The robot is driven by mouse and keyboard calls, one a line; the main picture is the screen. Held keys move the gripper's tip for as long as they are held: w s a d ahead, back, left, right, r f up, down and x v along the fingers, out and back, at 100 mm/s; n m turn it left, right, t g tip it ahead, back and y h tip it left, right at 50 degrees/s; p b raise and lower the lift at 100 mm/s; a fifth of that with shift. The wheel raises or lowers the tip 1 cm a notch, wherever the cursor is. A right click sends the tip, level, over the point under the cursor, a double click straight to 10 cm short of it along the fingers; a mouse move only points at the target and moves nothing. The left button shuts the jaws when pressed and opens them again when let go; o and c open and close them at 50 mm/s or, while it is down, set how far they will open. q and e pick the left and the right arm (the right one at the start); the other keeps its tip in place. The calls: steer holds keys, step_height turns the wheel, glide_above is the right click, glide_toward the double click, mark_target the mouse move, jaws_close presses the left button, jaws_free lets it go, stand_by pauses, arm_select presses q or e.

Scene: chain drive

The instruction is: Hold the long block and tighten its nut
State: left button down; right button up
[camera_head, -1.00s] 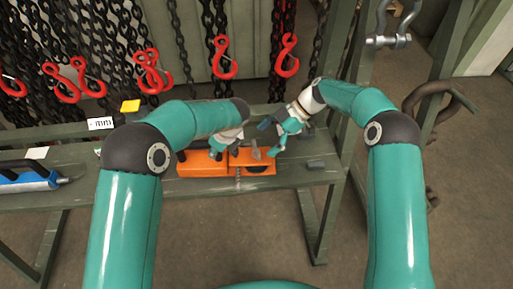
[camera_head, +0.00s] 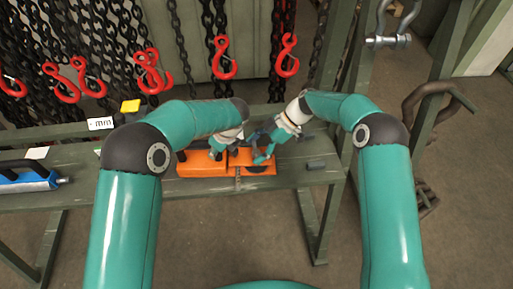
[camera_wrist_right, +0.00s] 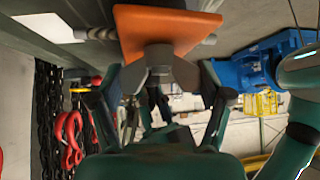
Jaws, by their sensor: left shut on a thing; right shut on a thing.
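The long orange block (camera_head: 203,166) lies lengthwise on the bench in the head view. My left gripper (camera_head: 224,148) is at its upper side near the middle and shut on it; the arm hides part of the contact. My right gripper (camera_head: 263,152) is at the right end of the block, fingers lowered against it. In the right wrist view, the orange block (camera_wrist_right: 165,28) is at the top, with a grey stub, the nut (camera_wrist_right: 158,55), standing out from it. The tips of my right gripper (camera_wrist_right: 158,72) close around this nut from both sides.
The green bench (camera_head: 300,178) has a small dark piece (camera_head: 316,165) on its right and a blue tool (camera_head: 28,178) at its left. Red hooks (camera_head: 225,58) hang on chains behind. A small yellow piece (camera_head: 130,106) stands at the back.

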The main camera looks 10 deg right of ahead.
steer(key=shift+m+t, duration=0.3)
steer(key=shift+m, duration=0.1)
steer(key=shift+c, duration=0.3)
steer(key=m+t, duration=0.3)
steer(key=m, duration=0.1)
steer(key=shift+a, duration=0.1)
steer(key=m+t, duration=0.1)
steer(key=m, duration=0.1)
steer(key=m+t+h, duration=0.1)
steer(key=m+t, duration=0.1)
steer(key=shift+w+r+h, duration=0.1)
steer(key=shift+w+h, duration=0.05)
steer(key=shift+h, duration=0.15)
steer(key=shift+m, duration=0.4)
steer(key=o, duration=1.1)
